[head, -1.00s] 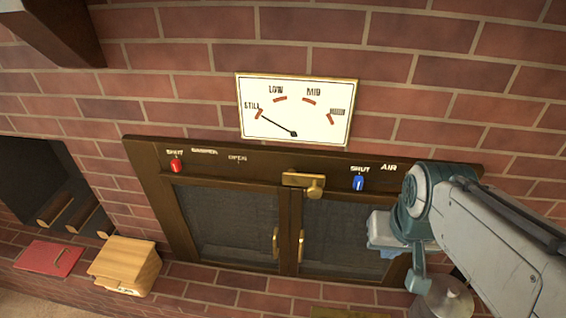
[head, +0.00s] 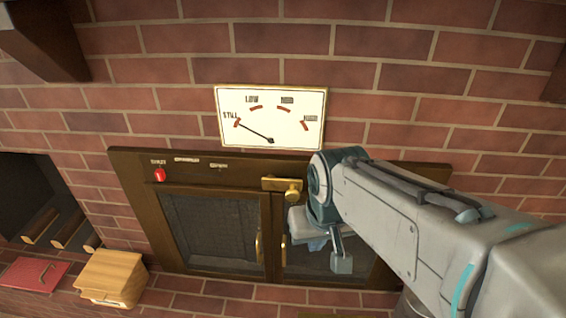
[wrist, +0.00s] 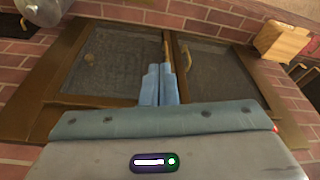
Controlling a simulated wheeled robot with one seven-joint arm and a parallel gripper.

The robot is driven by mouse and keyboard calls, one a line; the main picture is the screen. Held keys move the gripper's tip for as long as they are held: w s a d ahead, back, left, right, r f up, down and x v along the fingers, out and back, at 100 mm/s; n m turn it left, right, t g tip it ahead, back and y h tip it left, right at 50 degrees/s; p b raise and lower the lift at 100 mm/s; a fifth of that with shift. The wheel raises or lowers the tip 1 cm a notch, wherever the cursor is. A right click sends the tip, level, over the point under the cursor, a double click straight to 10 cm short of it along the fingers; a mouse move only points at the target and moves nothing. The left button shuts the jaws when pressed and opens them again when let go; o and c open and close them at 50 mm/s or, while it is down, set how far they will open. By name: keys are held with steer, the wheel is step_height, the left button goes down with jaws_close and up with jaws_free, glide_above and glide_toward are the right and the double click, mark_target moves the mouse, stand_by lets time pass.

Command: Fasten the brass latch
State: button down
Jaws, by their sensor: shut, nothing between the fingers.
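The brass latch (head: 277,184) is mounted on the dark frame, top middle of the two doors, with a rounded knob at its right end. The left door (head: 212,232) and right door (head: 340,262) look shut. My gripper (wrist: 158,72) is shut and empty, its two blue fingers side by side in front of the doors near their handles. In the head view my gripper and arm are just right of the latch and cover part of the right door. The latch is not visible in the wrist view.
A gauge (head: 270,118) above the frame points at STILL. A red knob (head: 160,175) sits at the frame's upper left. Brass door handles (head: 259,248) flank the middle seam. A wooden box (head: 112,276) and red book-like item (head: 34,274) lie on the left ledge.

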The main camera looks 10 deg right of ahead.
steer(key=w+d+r+m+g+y+p, duration=0.1)
steer(key=w+r+p, duration=0.1)
steer(key=w+r, duration=0.5)
step_height(320, 180, up, 4)
steer(key=m+g+y+p, duration=0.1)
steer(key=m+p, duration=0.1)
steer(key=p, duration=0.1)
glide_above(294, 191)
steer(key=s+d, duration=0.1)
steer(key=d, duration=0.3)
steer(key=shift+s+a+f, duration=0.1)
steer(key=shift+f, duration=0.05)
steer(key=a+f, duration=0.1)
steer(key=f, duration=0.3)
steer(key=a+f, duration=0.1)
steer(key=f, duration=0.4)
steer(key=w+a+f+p, duration=0.1)
steer(key=f, duration=0.3)
steer(key=shift+f, duration=0.35)
